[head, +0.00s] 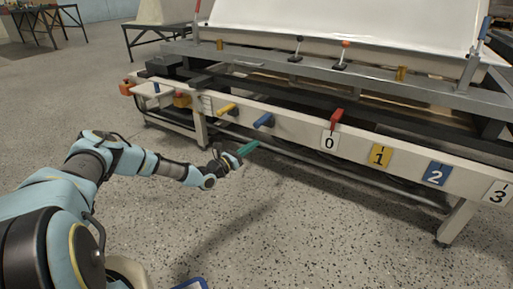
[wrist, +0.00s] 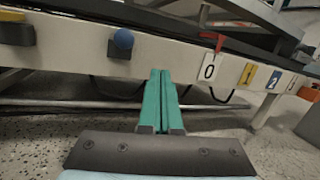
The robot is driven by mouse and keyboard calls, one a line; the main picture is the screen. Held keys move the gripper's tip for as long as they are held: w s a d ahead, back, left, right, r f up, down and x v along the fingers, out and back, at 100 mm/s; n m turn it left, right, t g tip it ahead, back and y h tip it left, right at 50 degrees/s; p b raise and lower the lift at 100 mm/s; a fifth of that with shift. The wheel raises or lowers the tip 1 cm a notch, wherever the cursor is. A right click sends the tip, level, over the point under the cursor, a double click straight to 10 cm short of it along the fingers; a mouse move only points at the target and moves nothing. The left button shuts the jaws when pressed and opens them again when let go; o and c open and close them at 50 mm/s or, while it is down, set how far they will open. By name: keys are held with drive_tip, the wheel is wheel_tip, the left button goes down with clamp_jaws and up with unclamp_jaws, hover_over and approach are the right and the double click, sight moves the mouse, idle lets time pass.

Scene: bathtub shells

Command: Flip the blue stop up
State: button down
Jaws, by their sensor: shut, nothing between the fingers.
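The blue stop (head: 263,120) is a short blue lever on the white front rail of the frame, sticking out from the rail rather than standing up. In the wrist view its rounded blue end (wrist: 123,39) shows up and to the left of my fingertips. My gripper (head: 255,144) has green fingers and is below the blue stop, in front of the rail, apart from it. In the wrist view my gripper (wrist: 160,73) is shut with nothing between its fingers.
A yellow stop (head: 227,109) is left of the blue one, and a red stop (head: 336,119) is to the right, more upright. Plates numbered 0 (head: 329,141), 1 (head: 380,155), 2 (head: 436,174) and 3 (head: 497,192) line the rail. The floor in front is clear.

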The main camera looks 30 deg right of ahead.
sight(263, 120)
drive_tip(key=w+f+n+t, duration=0.2)
drive_tip(key=f, duration=0.1)
drive_tip(key=w+a+f+n+t+b, duration=0.1)
drive_tip(key=f, duration=0.1)
drive_tip(key=shift+n+y, duration=0.3)
drive_tip(key=shift+n, duration=0.1)
drive_tip(key=shift+s, duration=0.1)
drive_tip(key=b+x, duration=0.4)
drive_tip(key=x, duration=0.6)
drive_tip(key=shift+a+r, duration=0.6)
drive_tip(key=shift+r, duration=0.3)
drive_tip(key=shift+a+r, duration=0.6)
drive_tip(key=shift+r, duration=0.25)
drive_tip(key=shift+r, duration=0.1)
drive_tip(key=shift+r+y+p, duration=0.3)
drive_tip(key=shift+p, duration=0.6)
